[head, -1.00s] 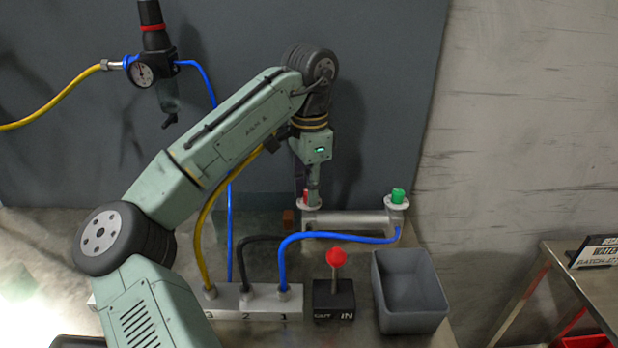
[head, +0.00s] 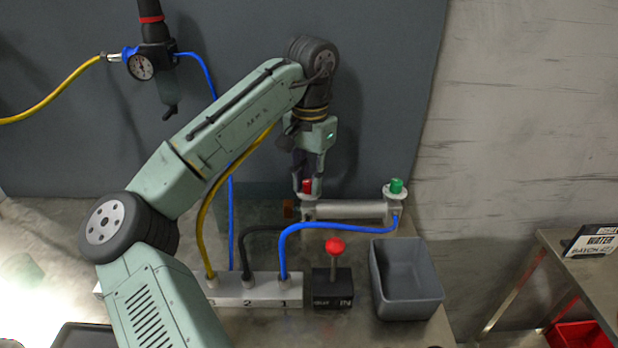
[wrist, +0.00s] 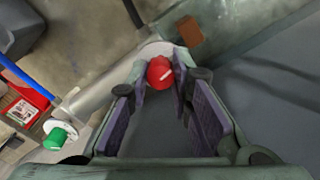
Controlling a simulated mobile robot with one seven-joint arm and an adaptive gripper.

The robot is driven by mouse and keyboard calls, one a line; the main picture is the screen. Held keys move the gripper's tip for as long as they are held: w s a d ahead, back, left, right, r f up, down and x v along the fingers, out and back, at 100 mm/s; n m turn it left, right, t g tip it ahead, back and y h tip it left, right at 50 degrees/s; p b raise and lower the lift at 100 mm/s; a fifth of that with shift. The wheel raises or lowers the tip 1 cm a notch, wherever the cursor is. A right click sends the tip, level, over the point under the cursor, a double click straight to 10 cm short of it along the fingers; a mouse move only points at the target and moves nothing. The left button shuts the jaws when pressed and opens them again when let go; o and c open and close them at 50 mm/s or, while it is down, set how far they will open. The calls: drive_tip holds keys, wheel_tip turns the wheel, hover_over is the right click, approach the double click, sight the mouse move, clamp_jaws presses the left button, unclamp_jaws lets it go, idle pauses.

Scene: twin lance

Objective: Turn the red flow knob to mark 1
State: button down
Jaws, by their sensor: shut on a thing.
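The red flow knob (head: 307,186) stands on a white disc at the left end of a grey metal cylinder (head: 345,209). In the head view my gripper (head: 308,180) also has a finger on either side of the knob.
A green knob (head: 396,186) is at the cylinder's right end, where a blue hose (head: 335,227) joins. In front are a numbered hose block (head: 262,290), a red-ball lever (head: 334,246) and a grey bin (head: 406,280). A dark wall stands behind.

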sight(309, 182)
idle(0.3)
drive_tip(key=c, duration=1.4)
unclamp_jaws()
drive_tip(key=shift+r, duration=0.1)
wheel_tip(309, 182, up, 12)
drive_tip(key=shift+f, duration=0.1)
